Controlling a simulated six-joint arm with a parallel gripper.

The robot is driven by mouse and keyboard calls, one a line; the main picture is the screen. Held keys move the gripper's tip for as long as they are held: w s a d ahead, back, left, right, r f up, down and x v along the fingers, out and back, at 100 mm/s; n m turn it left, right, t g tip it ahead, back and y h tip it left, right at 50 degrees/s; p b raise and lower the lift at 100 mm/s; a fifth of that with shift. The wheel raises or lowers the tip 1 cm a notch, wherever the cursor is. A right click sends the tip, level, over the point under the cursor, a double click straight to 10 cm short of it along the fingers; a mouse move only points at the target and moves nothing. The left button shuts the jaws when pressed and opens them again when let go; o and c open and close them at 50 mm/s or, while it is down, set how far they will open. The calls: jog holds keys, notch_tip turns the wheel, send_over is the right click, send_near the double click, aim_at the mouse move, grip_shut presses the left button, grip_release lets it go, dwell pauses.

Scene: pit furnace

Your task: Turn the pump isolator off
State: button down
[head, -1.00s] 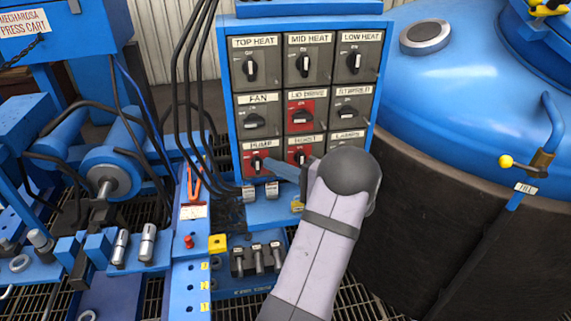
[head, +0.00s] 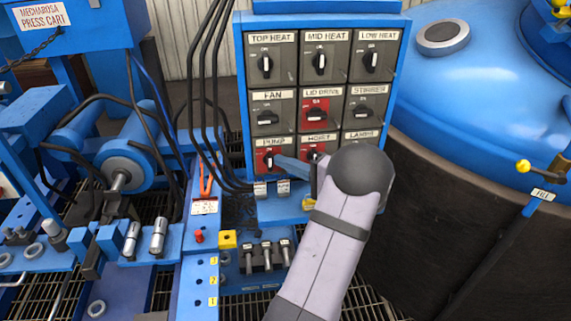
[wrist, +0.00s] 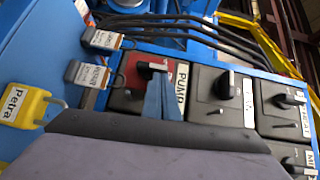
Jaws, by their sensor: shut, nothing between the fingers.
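The pump isolator (head: 268,161) is a dark rotary knob on a red plate, at the lower left of the switch panel. Its handle stands upright, along the panel's height. In the wrist view, the pump knob (wrist: 152,68) shows beside its PUMP label, with the picture turned sideways. My gripper (head: 280,162) is shut and empty, its blue fingers pointing left at the knob. In the wrist view the fingertips (wrist: 157,85) are right by the knob; I cannot tell whether they touch it. My wrist hides part of the panel's bottom row.
Fan (head: 266,117), lid drive (head: 314,115) and hoist (head: 315,153) switches sit close around. Grey padlocks (head: 283,188) hang below the panel; a yellow padlock (wrist: 24,105) shows in the wrist view. Black cables (head: 205,100) run along its left side. A large blue-topped vessel (head: 470,90) stands right.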

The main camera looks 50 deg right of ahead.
aim_at(270, 158)
jog(key=shift+a+r+n+g+b, duration=0.1)
jog(key=shift+r+n+g+b, duration=0.1)
jog(key=shift+n+g+b, duration=0.2)
jog(key=n+g+b, duration=0.1)
jog(key=b, duration=0.1)
jog(key=w+a+r+n+g+h+b, duration=0.1)
jog(key=g, duration=0.1)
jog(key=r+n+g+h+b, duration=0.1)
jog(key=n+g+b, duration=0.1)
jog(key=shift+w+a+b, duration=0.35)
jog(key=shift+w, duration=0.05)
jog(key=w+a+n+g+h, duration=0.1)
jog(key=w+n+g+h, duration=0.1)
jog(key=g+h, duration=0.1)
jog(key=shift+a+g, duration=0.3)
jog(key=shift+a, duration=0.1)
jog(key=shift+a+b, duration=0.1)
jog(key=shift+b, duration=0.25)
dwell(0.4)
